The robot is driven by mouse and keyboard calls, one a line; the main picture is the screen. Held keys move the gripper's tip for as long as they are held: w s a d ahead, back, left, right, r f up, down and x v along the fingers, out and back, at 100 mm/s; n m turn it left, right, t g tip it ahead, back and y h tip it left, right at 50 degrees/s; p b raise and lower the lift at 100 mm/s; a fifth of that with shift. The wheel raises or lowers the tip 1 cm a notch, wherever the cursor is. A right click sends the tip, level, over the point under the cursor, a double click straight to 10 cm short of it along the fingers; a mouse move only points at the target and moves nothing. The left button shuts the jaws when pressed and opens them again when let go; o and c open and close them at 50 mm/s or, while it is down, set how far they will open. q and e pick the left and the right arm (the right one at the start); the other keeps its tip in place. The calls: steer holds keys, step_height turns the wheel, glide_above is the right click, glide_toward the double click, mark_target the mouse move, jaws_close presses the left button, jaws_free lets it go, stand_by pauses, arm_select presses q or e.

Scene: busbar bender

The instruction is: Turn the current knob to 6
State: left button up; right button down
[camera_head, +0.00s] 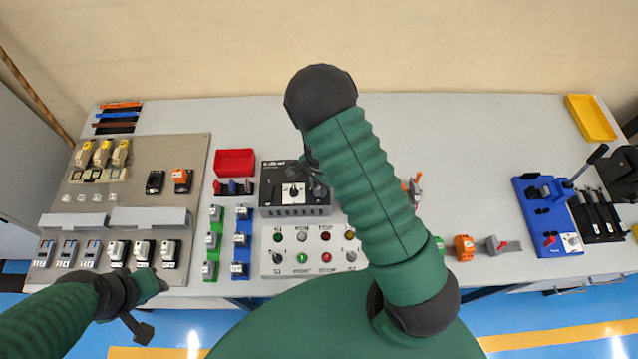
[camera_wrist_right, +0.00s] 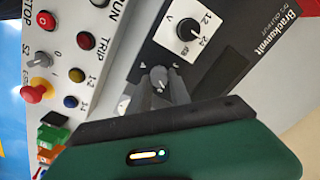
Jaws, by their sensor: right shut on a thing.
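The black power supply box (camera_head: 268,178) stands mid-table in the head view and fills the upper right of the wrist view (camera_wrist_right: 225,65). My right gripper (camera_head: 317,181) is over its right side. In the right wrist view, its grey fingers (camera_wrist_right: 160,92) are shut on the small grey current knob (camera_wrist_right: 158,76). Part of the knob and most of its dial marks are hidden by the fingers. Beside it is the voltage knob (camera_wrist_right: 187,30) on a white dial marked 12 and 24. My left gripper (camera_head: 142,309) is at the lower left; its opening is unclear.
A grey button panel (camera_head: 290,260) lies in front of the box. A red tray (camera_head: 234,161) and blue and green terminal blocks (camera_head: 242,240) stand to the left. My right forearm covers the table right of the box.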

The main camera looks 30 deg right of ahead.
mark_target(318, 189)
steer(key=m+p, duration=0.1)
steer(key=m, duration=0.1)
steer(key=m+p, duration=0.1)
steer(key=m, duration=0.2)
steer(key=shift+s+a+f+m, duration=0.1)
steer(key=shift+s+a+m, duration=0.1)
steer(key=shift+m, duration=0.1)
stand_by(0.5)
steer(key=c, duration=1.6)
jaws_free()
steer(key=o, duration=0.4)
steer(key=shift+w, duration=0.15)
step_height(318, 189, up, 17)
steer(key=shift+w, duration=0.15)
